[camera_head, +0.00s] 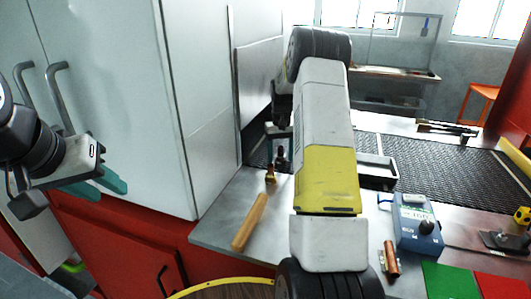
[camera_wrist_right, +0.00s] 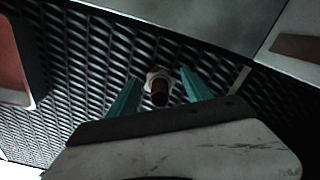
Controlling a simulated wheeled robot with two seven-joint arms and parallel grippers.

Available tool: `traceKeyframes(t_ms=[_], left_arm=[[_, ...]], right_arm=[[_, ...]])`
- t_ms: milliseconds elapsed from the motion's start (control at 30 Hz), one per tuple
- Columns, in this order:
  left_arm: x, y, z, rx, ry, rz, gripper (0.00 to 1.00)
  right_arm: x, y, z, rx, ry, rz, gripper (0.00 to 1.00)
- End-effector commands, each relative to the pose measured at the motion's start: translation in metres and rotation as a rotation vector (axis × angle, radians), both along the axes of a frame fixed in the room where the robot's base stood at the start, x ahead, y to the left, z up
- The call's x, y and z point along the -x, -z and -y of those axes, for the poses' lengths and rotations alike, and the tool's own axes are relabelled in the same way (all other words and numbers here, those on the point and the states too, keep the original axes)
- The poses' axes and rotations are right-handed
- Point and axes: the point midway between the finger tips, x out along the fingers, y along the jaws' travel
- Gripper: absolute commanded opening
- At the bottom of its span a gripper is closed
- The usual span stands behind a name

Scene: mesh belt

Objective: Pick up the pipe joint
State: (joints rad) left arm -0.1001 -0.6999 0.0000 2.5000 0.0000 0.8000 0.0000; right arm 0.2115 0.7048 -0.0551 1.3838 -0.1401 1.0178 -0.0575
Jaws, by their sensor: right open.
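In the right wrist view, a short reddish-brown cylindrical piece with a pale collar (camera_wrist_right: 158,88), which looks like the pipe joint, is on or just above the dark mesh belt (camera_wrist_right: 90,75). My right gripper (camera_wrist_right: 158,92) is open, with its teal fingers on either side of this piece and visible gaps between. I cannot tell how far below the fingertips it lies. In the head view my right arm covers that spot. My left gripper (camera_head: 98,186) is open and empty at the left, in front of the white cabinet.
The mesh belt (camera_head: 430,170) runs behind the metal table (camera_head: 220,232). On the table are a wooden-handled tool (camera_head: 250,222), a copper-coloured cylinder (camera_head: 390,258) and a blue meter box (camera_head: 416,224). A grey tray (camera_head: 378,170) stands by my right arm. A white cabinet (camera_head: 120,100) blocks the left.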

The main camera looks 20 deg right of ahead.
Motion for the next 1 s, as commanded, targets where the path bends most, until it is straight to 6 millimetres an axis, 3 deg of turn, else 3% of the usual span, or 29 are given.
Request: traceKeyframes(t_ms=[67,367,767,1000], left_arm=[[0.000,0.000,0.000,0.000,0.000,0.000,0.36],[0.000,0.000,0.000,0.000,0.000,0.000,0.36],[0.000,0.000,0.000,0.000,0.000,0.000,0.36],[0.000,0.000,0.000,0.000,0.000,0.000,0.36]], right_arm=[[0.000,0.000,0.000,0.000,0.000,0.000,0.59],[0.000,0.000,0.000,0.000,0.000,0.000,0.00],[-0.001,-0.007,0.000,0.000,-0.001,0.003,0.00],[-0.001,-0.051,0.000,0.002,-0.001,0.005,0.00]])
